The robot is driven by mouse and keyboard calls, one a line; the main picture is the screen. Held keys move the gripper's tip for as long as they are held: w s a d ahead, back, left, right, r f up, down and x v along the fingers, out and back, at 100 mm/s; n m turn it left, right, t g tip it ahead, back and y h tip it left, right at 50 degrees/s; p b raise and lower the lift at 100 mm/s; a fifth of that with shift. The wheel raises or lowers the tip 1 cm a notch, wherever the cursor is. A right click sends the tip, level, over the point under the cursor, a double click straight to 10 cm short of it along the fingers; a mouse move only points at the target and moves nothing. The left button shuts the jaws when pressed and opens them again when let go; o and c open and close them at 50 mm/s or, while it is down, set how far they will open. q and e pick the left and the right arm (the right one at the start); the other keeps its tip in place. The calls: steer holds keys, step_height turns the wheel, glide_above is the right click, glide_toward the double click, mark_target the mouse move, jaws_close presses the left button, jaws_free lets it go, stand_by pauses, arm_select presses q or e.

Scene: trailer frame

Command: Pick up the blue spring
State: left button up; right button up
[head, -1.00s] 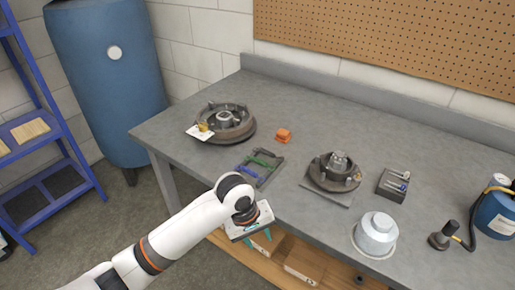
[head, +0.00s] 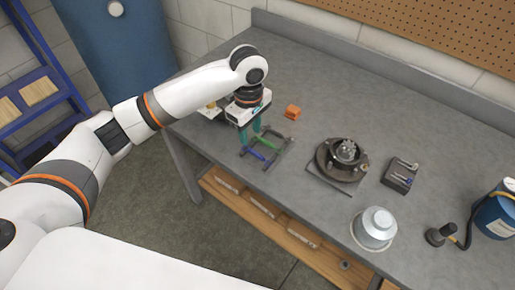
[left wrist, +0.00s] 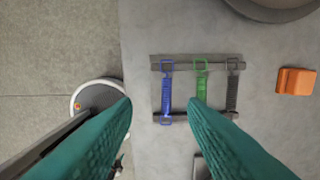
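The blue spring (head: 256,155) lies at the front-left of a dark rack (head: 268,160) on the grey workbench. In the left wrist view, the blue spring (left wrist: 166,92) spans the rack's two bars, beside a green spring (left wrist: 201,82) and a dark grey spring (left wrist: 232,92). My left gripper (head: 250,138) points down above the rack, with teal fingers. In the left wrist view my left gripper (left wrist: 159,103) is open and empty, and the blue spring shows between its fingertips. It appears apart from the spring; the exact height is hard to tell. My right gripper is out of view.
An orange block (head: 292,112) sits behind the rack. A brake hub (head: 342,158), a dark tool holder (head: 401,176) and a silver canister (head: 375,227) stand to the right. The bench's front edge is close to the rack.

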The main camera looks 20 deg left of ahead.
mark_target(253, 150)
arm_select(q)
steer(key=f, duration=0.5)
steer(key=w+f+p, duration=0.1)
steer(key=f, duration=0.2)
steer(key=shift+d+f, duration=0.1)
steer(key=shift+d, duration=0.1)
jaws_close()
